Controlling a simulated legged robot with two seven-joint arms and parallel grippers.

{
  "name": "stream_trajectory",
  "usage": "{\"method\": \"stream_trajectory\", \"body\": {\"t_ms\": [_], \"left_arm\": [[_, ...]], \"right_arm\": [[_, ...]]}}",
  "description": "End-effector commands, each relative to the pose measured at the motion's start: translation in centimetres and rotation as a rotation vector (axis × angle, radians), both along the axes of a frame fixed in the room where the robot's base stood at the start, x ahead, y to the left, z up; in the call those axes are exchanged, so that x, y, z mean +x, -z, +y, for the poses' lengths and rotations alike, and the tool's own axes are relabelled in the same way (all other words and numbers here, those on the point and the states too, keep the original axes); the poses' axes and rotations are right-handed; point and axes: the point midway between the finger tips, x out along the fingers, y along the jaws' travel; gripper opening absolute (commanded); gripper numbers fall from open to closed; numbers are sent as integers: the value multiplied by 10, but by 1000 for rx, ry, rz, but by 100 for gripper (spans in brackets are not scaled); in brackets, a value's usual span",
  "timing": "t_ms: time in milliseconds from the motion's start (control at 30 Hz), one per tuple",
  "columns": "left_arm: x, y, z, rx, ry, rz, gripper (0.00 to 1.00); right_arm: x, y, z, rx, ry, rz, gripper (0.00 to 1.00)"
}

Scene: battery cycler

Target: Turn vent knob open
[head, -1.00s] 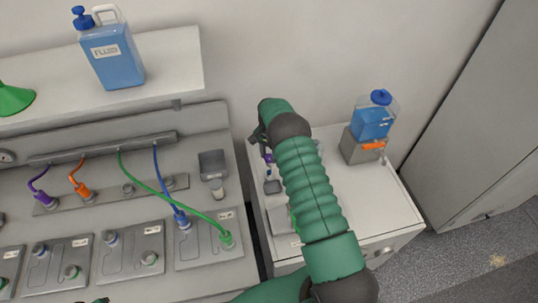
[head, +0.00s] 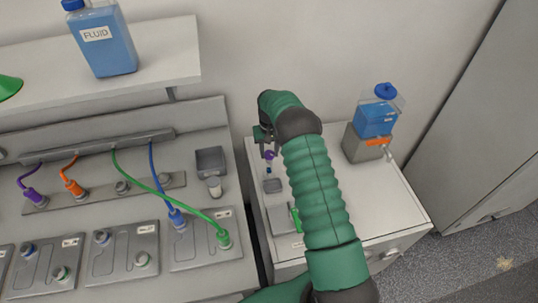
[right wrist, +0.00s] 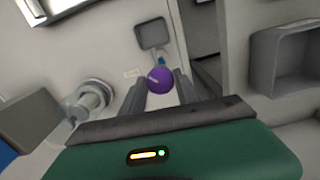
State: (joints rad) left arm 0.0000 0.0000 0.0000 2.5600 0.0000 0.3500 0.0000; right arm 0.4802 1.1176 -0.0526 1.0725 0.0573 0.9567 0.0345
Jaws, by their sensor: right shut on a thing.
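My right gripper (head: 266,145) is above the white side cabinet. It is shut on a small purple-topped item (head: 270,156). Its round purple top (right wrist: 159,80) sits between the two fingers in the right wrist view; its lower part looks blue in the head view. I cannot tell which is the vent knob. My right gripper is apart from these. My left gripper is out of view.
The white cabinet (head: 390,215) carries a small grey tray (head: 272,186) and a blue container (head: 376,118) on a grey stand. Blue, green, orange and purple cables cross the left bench. A fluid jug (head: 106,50) stands on the shelf.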

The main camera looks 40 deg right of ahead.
Motion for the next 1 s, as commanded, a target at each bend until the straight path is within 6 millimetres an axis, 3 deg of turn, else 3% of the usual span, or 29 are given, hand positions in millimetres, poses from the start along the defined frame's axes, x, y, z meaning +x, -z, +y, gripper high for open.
{"method": "stream_trajectory", "body": {"t_ms": [600, 1000], "left_arm": [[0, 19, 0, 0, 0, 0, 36], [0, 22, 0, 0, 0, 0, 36]], "right_arm": [[6, -5, -3, -12, -571, -16, 0], [6, -5, -2, -13, -811, -15, 0]]}}
